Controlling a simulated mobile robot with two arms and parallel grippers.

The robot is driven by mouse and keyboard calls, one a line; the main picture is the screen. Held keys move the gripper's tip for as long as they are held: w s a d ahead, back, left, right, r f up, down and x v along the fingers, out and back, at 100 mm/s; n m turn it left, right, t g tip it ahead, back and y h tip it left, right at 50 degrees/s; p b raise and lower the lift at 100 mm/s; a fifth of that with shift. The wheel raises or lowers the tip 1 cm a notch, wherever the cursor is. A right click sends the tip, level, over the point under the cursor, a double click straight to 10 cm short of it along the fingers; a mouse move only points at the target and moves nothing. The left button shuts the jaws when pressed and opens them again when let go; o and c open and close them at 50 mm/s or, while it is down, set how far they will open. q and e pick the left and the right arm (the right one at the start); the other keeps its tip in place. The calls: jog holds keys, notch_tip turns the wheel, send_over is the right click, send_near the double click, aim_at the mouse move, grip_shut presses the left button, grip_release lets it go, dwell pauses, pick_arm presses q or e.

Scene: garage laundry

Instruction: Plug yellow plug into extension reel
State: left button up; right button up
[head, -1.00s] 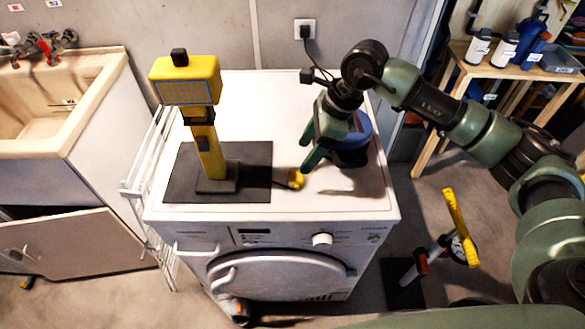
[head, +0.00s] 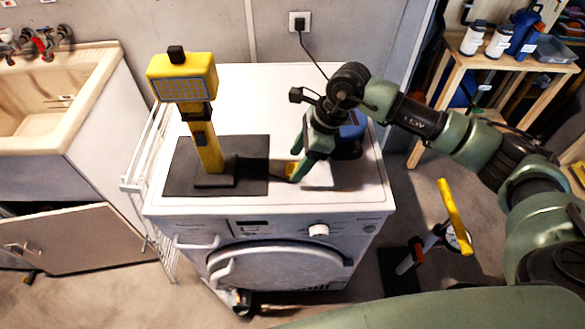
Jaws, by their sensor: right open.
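The yellow plug (head: 291,168) lies on top of the white washing machine, at the right edge of a dark mat, and is partly hidden by my right gripper. My right gripper (head: 296,174) is open and low over the machine top, with its fingers at the plug. I cannot tell whether they touch it. The blue extension reel (head: 351,131) stands behind and right of the gripper, mostly hidden by it and my right arm. Its sockets do not show. My left gripper is not in view.
A yellow work lamp (head: 182,78) stands on the dark mat (head: 250,182), left of the plug. The washing machine (head: 330,210) has free room at its front right. A wall socket (head: 299,21) holds a black plug and cord. A sink (head: 60,100) is at left, a wooden shelf (head: 500,62) at right.

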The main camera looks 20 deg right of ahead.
aim_at(294, 168)
jog(key=shift+x, duration=1.1)
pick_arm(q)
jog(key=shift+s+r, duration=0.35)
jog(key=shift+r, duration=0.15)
pick_arm(e)
jog(key=shift+f, duration=0.45)
grip_shut()
jog(key=shift+r, duration=0.1)
